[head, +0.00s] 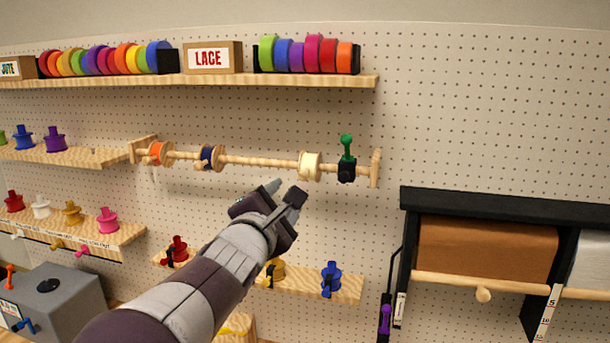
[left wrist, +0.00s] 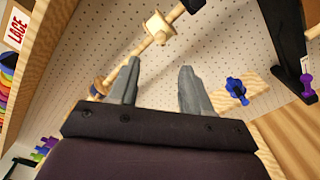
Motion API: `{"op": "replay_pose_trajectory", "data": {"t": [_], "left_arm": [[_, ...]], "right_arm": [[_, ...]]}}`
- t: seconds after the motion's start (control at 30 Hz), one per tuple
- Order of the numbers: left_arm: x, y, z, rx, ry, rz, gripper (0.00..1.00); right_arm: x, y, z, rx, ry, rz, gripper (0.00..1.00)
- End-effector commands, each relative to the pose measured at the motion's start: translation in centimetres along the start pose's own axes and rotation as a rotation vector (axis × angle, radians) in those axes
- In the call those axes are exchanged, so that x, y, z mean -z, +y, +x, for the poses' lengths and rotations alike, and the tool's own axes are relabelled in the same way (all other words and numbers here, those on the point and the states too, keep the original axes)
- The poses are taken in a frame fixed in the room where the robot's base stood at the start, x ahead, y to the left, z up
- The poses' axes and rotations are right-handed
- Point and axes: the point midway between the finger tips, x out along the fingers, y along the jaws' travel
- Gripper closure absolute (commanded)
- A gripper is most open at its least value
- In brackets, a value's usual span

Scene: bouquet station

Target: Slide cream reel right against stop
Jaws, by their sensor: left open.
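The cream reel (head: 309,167) sits on a horizontal wooden rod (head: 255,161) on the pegboard, near the rod's right end. The black stop with a green knob (head: 346,163) is on the rod just right of the reel, with a small gap that looks narrow. The reel also shows in the left wrist view (left wrist: 158,27), beyond the fingertips. My left gripper (head: 284,190) is open and empty, in front of the rod, below and left of the cream reel. In the left wrist view its two fingers (left wrist: 158,82) stand apart with nothing between them. My right gripper is out of view.
An orange reel (head: 158,153) and a navy reel (head: 211,157) sit further left on the rod. A shelf (head: 320,289) with a blue spool (head: 331,278) is below. An upper shelf (head: 215,81) holds ribbon rolls. A black paper-roll rack (head: 410,240) stands at right.

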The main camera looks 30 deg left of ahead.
Motion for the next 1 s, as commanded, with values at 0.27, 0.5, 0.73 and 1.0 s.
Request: {"op": "replay_pose_trajectory", "data": {"t": [0.27, 0.5, 0.73, 1.0], "left_arm": [[-0.1, 0.1, 6.3, 0.004, 0.001, -0.007, 0.51], [-0.2, 0.2, 11.0, 0.002, 0.0, -0.005, 0.51], [-0.1, 0.1, 12.3, -0.001, -0.001, -0.005, 0.51], [0.0, 0.0, 12.4, -0.001, -0.001, -0.004, 0.68]], "right_arm": [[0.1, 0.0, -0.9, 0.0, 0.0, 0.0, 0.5], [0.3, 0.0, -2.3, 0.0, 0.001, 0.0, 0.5], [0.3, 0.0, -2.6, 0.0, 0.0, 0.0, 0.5], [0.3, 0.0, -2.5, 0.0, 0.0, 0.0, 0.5]]}}
